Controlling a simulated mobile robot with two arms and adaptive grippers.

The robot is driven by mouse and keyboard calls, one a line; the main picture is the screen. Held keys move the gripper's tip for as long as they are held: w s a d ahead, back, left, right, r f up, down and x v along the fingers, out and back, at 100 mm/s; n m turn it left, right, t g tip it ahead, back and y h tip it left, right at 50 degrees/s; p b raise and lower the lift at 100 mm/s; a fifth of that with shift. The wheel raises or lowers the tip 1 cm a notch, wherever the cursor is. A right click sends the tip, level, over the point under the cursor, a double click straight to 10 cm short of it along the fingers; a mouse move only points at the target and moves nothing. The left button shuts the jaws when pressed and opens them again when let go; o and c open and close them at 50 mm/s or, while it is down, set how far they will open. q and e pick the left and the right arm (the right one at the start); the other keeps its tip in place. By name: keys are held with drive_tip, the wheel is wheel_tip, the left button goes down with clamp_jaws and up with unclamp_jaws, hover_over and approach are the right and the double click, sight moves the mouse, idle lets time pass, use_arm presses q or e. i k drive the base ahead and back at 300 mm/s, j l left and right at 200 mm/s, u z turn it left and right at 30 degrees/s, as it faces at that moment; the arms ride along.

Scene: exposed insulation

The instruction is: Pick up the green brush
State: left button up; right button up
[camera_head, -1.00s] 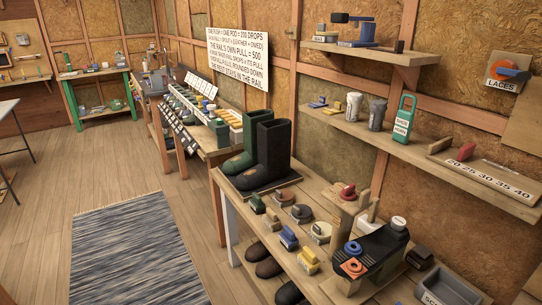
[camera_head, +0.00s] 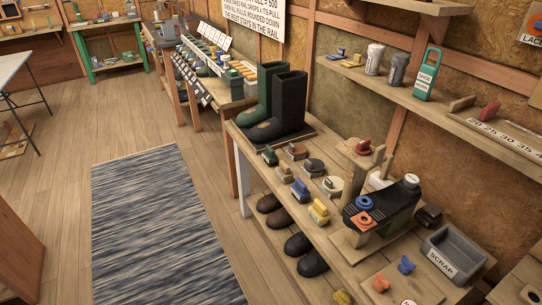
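A small block-shaped brush with a dark green top (camera_head: 270,155) lies near the left front edge of the wooden bench (camera_head: 350,255), just in front of the boots. Other small brushes or blocks lie near it: a blue one (camera_head: 300,190), a yellow one (camera_head: 318,212), a cream one (camera_head: 333,185) and a reddish-brown one (camera_head: 296,151). Neither of my grippers shows in the head view.
A dark green boot (camera_head: 256,100) and a black boot (camera_head: 287,105) stand behind the brush. A black sloped stand (camera_head: 385,210) and a grey scrap bin (camera_head: 453,254) are further right. Dark shoes (camera_head: 282,219) sit below the bench. The striped rug (camera_head: 150,230) and floor are clear.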

sight(270, 158)
drive_tip(key=z, duration=0.35)
drive_tip(key=i+j+z, duration=0.2)
drive_tip(key=z, duration=0.15)
drive_tip(key=i+j+z, duration=0.15)
drive_tip(key=j+z, duration=0.2)
drive_tip(key=i+j+z, duration=0.1)
drive_tip(key=j+z, duration=0.6)
drive_tip(key=i, duration=0.05)
